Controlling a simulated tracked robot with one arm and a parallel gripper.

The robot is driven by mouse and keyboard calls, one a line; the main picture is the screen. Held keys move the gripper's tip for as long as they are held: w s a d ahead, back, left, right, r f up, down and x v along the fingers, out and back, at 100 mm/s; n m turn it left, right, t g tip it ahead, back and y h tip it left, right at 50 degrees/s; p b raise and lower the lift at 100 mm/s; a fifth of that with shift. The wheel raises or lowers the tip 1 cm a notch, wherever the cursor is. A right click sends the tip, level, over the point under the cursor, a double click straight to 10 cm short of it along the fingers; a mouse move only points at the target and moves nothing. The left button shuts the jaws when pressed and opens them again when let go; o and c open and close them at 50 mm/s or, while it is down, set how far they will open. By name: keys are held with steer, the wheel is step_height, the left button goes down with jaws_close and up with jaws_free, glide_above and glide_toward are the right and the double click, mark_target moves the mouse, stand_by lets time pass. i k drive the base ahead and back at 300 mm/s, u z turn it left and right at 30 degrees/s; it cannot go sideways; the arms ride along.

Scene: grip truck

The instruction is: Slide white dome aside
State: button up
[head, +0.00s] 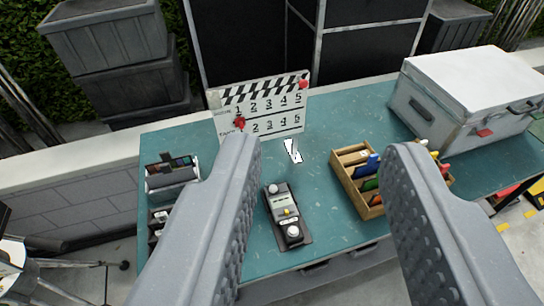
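A dark handheld meter (284,207) lies on the teal table. It bears a larger white dome (293,231) at its near end and a smaller white knob (273,189) at its far end. A yellow button sits between them. I cannot tell for certain which white part the task calls the dome. My gripper (322,148) is open and empty, its two grey fingers wide apart. The meter shows between the fingers, nearer the left one. No contact with it is visible.
A clapperboard (262,107) with red knobs stands behind the meter on the teal table (325,110). A wooden divided box (348,187) is at right, partly hidden by my right finger. A large white case (470,92) stands back right, a small grey holder (172,178) at left.

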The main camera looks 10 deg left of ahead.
mark_target(273, 189)
steer(key=u, duration=0.05)
steer(key=i, duration=0.95)
steer(key=u, duration=0.15)
